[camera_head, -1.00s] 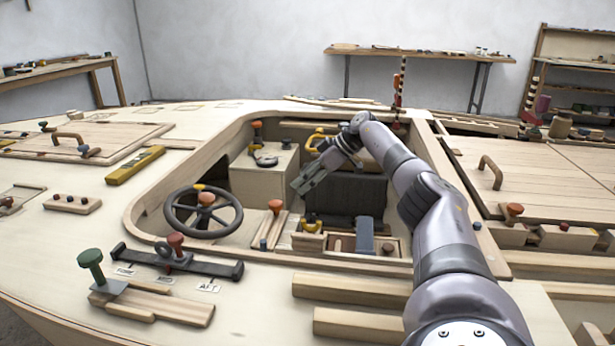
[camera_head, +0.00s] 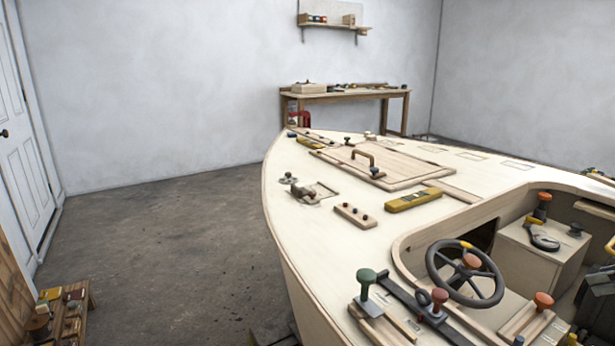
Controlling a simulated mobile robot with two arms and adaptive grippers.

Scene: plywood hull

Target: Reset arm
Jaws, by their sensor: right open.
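The cockpit's right part is cut off by the picture edge.
A green knob (camera_head: 366,277), a yellow block (camera_head: 413,200) and a hatch with a handle (camera_head: 385,165) are on the deck. A workbench (camera_head: 345,95) stands at the back wall. Grey floor (camera_head: 165,240) lies clear left of the hull. A low wooden stand (camera_head: 85,298) is at lower left.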

